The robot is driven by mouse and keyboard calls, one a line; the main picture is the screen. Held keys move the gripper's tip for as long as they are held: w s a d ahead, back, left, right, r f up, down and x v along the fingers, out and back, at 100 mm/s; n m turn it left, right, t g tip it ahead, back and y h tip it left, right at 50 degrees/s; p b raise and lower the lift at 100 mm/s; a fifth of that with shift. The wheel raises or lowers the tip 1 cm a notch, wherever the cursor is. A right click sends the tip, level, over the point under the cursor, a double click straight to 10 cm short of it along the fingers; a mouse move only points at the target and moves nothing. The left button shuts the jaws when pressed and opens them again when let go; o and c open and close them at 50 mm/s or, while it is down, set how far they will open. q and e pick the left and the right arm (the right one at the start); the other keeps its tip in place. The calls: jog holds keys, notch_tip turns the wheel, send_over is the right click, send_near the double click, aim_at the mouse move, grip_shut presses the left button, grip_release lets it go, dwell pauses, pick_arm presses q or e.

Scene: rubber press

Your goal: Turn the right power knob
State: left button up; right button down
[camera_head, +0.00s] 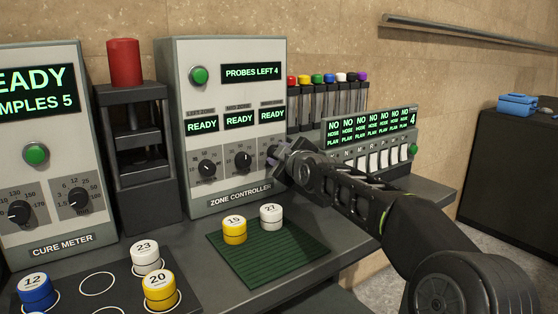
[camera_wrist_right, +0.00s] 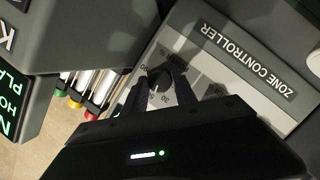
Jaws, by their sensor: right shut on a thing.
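The zone controller (camera_head: 237,190) is a grey panel with three READY displays and a row of black dial knobs below them. The left knob (camera_head: 207,168) and the middle knob (camera_head: 243,160) show clearly. My right gripper (camera_head: 277,158) is at the right end of this row and hides the right power knob in the head view. In the right wrist view the dark right power knob (camera_wrist_right: 168,78) sits between the two fingers of my right gripper (camera_wrist_right: 172,88), which is shut on it. How far the knob is turned is hard to tell. My left gripper is not in view.
A green ribbed mat (camera_head: 268,255) with yellow and white pucks lies below the panel. The cure meter (camera_head: 45,150) and a press with a red top (camera_head: 124,62) stand left. A keyed plan unit (camera_head: 370,140) stands just right, close to my right arm.

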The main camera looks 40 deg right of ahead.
jog(key=m+y+b, duration=0.1)
jog(key=m, duration=0.2)
jog(key=m+y+b, duration=0.1)
jog(key=m+y, duration=0.1)
jog(key=m+g+y+b, duration=0.1)
jog(key=m, duration=0.2)
jog(key=shift+d+r+m, duration=0.2)
jog(key=shift+d+m, duration=0.05)
jog(key=shift+m, duration=0.05)
dwell(0.5)
dwell(0.4)
jog(key=c, duration=1)
grip_release()
jog(key=v, duration=0.7)
jog(key=shift+s+b, duration=0.3)
jog(key=shift+s, duration=0.05)
jog(key=shift+d, duration=0.1)
